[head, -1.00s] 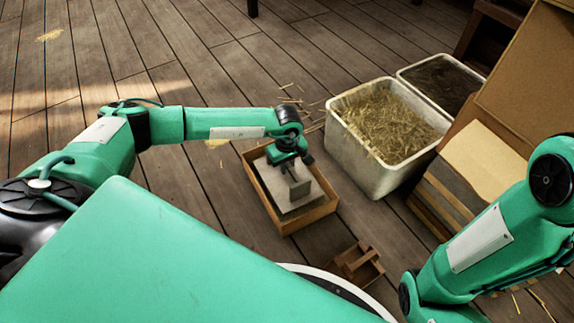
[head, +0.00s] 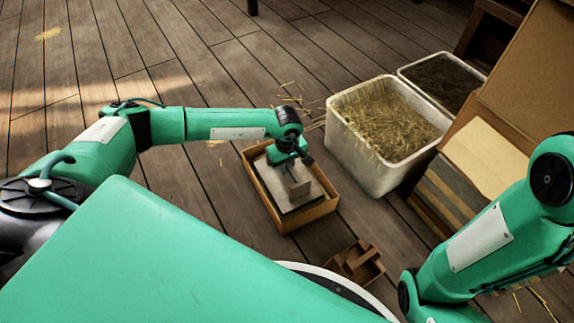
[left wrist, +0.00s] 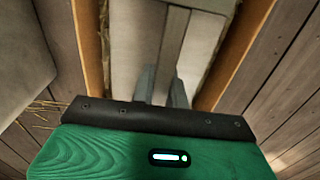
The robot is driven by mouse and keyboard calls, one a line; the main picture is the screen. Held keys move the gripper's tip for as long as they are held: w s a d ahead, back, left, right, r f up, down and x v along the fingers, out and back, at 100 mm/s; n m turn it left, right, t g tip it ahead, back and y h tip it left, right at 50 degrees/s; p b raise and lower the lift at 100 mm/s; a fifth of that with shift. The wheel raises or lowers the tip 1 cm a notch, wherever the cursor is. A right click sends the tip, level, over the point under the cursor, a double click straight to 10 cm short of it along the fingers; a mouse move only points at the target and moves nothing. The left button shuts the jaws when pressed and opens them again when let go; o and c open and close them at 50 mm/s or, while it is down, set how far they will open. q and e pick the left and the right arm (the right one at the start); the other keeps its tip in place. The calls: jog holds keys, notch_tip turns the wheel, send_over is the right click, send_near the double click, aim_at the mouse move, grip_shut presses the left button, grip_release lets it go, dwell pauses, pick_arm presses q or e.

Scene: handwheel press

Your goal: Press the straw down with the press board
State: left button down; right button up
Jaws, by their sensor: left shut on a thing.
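The press board (head: 268,181) is a flat grey plate with an upright grey block as its handle (head: 298,186). It sits inside an open wooden box (head: 312,217) on the floor. My left gripper (head: 290,160) is over the box and shut on the handle. In the left wrist view, the two fingers (left wrist: 161,88) stand on either side of the handle (left wrist: 173,45), with the pale board (left wrist: 137,35) below.
A white bin of straw (head: 333,140) stands right of the box, with a second bin of dark material (head: 440,80) behind it. Cardboard and boards (head: 485,160) stand at the right. The plank floor at left is clear.

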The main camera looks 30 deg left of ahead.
pick_arm(q)
jog(key=shift+f+b, duration=0.45)
jog(key=shift+f, duration=0.2)
jog(key=shift+f, duration=0.25)
